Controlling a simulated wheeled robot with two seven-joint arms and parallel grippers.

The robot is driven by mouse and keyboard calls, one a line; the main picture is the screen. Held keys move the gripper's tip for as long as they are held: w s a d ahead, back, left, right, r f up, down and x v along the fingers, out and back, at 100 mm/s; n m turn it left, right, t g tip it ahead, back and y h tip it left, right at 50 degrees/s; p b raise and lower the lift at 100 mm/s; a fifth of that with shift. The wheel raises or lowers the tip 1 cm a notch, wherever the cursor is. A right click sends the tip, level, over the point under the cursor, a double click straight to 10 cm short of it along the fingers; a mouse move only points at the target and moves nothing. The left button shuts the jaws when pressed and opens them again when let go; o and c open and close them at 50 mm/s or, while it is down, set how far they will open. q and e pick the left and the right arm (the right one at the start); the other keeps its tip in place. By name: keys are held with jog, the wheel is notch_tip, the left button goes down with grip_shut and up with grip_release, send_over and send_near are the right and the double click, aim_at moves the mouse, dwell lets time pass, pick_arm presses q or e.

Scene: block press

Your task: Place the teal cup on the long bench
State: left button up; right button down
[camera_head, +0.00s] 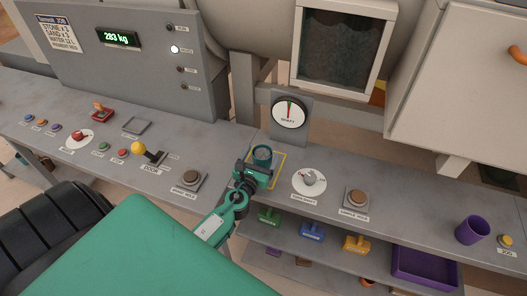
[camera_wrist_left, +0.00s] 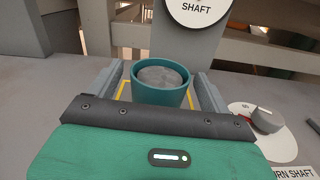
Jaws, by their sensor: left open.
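The teal cup (camera_head: 262,154) stands upright on the long bench (camera_head: 225,150), within a yellow square outline (camera_head: 279,181) below the shaft gauge. In the left wrist view the teal cup (camera_wrist_left: 160,92) holds something grey and sits between the two fingers of my left gripper (camera_wrist_left: 162,98). My left gripper (camera_head: 257,166) is open, with a finger on each side of the cup. The wrist view shows a gap beside the cup's left wall; contact on the right is hard to tell. The cup's lower part is hidden by my gripper body. My right gripper is not in view.
The shaft gauge (camera_head: 289,112) stands behind the cup. A dial (camera_head: 309,180) and a brown button (camera_head: 356,197) are to the right, then a purple cup (camera_head: 472,230). A lower shelf holds coloured blocks and a purple tray (camera_head: 425,268).

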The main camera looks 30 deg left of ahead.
pick_arm(q)
jog(key=b+v, duration=0.1)
jog(key=v, duration=0.7)
jog(key=shift+s+f+b, duration=0.1)
jog(key=shift+b, duration=0.3)
jog(key=shift+s+d, duration=0.1)
jog(key=shift+s, duration=0.25)
